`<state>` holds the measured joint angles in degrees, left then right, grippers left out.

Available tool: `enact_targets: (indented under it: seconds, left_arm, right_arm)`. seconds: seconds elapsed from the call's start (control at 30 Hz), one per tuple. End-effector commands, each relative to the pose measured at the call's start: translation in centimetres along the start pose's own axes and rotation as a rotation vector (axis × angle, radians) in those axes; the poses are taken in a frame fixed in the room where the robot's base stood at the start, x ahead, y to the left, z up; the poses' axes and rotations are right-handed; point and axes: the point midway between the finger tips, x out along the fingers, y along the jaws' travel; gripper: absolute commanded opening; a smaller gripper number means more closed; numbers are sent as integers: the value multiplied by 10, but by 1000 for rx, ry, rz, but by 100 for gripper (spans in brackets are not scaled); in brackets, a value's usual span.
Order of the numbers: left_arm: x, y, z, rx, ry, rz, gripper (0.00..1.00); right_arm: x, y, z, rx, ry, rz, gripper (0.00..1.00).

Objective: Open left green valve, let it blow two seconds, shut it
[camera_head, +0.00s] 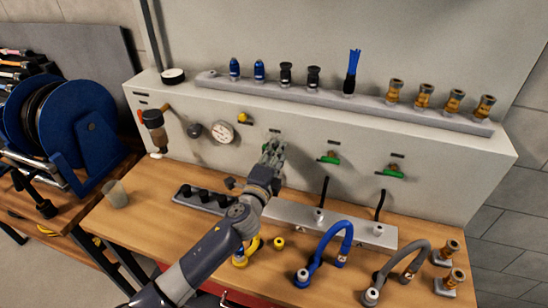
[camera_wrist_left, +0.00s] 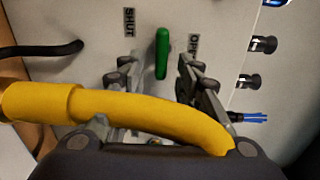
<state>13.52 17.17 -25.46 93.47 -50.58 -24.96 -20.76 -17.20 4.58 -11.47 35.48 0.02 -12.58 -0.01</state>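My left gripper (camera_head: 272,152) is in front of the left part of the grey panel and covers the left green valve in the head view. In the left wrist view, the valve's green handle (camera_wrist_left: 162,53) shows as a bar between the SHUT label and a partly covered OPEN label. The fingers of my left gripper (camera_wrist_left: 158,80) are spread on either side of the handle, with a gap visible on both sides. A yellow hose (camera_wrist_left: 130,105) crosses the wrist view and hides the lower parts of the fingers. My right gripper is not in view.
Two more green valves (camera_head: 330,158) (camera_head: 393,172) are to the right on the panel (camera_head: 440,185). A rail (camera_head: 380,104) above carries several brushes and fittings. Blue (camera_head: 325,242) and grey hoses (camera_head: 400,262) stand on the wooden bench. A pressure gauge (camera_head: 222,131) is left of my gripper.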

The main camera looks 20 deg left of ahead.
Motion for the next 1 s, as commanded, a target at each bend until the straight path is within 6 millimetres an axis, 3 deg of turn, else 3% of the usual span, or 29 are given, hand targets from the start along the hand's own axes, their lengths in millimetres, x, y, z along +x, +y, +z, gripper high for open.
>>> enact_targets:
  seconds: [0.17,0.6,0.8,1.0]
  left_arm:
    - [-15,2,0,0,0,2,31]
    - [-98,2,0,-1,1,3,31]
    - [-116,1,0,1,0,2,31]
    - [-120,0,0,1,0,0,31]
  right_arm:
    - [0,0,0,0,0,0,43]
    - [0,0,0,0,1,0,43]
    - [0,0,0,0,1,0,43]
    - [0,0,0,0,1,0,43]
